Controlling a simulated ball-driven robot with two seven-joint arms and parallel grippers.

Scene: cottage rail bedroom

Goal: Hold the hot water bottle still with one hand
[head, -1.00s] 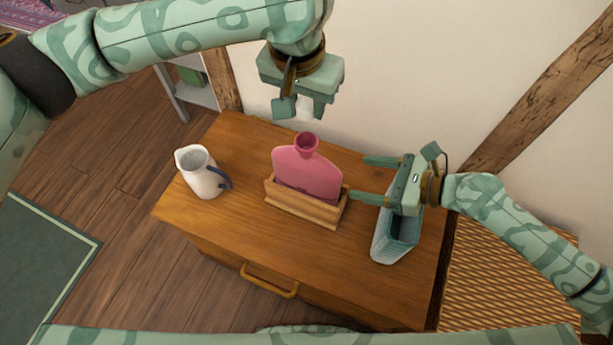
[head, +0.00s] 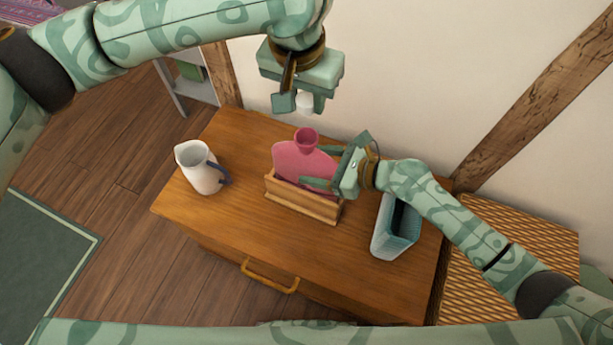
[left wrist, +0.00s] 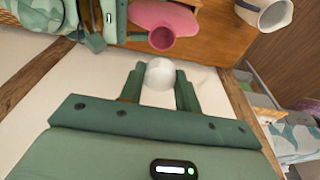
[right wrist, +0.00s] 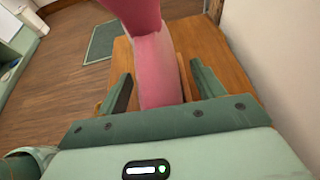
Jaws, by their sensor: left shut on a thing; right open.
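The pink hot water bottle (head: 300,160) stands upright in a wooden holder (head: 302,204) on the dresser, its open neck upward. My right gripper (head: 322,167) is open at the bottle's right side, with one finger in front and one behind. In the right wrist view the bottle (right wrist: 157,70) lies between the two open fingers (right wrist: 160,88). My left gripper (head: 302,104) is above and behind the bottle, shut on a small white round thing (left wrist: 159,74), perhaps a stopper. The bottle's neck (left wrist: 162,38) also shows in the left wrist view.
A white jug (head: 203,168) with a dark blue handle stands left of the holder. A blue-green open container (head: 396,228) stands to the right, below my right arm. The wooden dresser top (head: 250,225) is clear in front. A wall rises behind.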

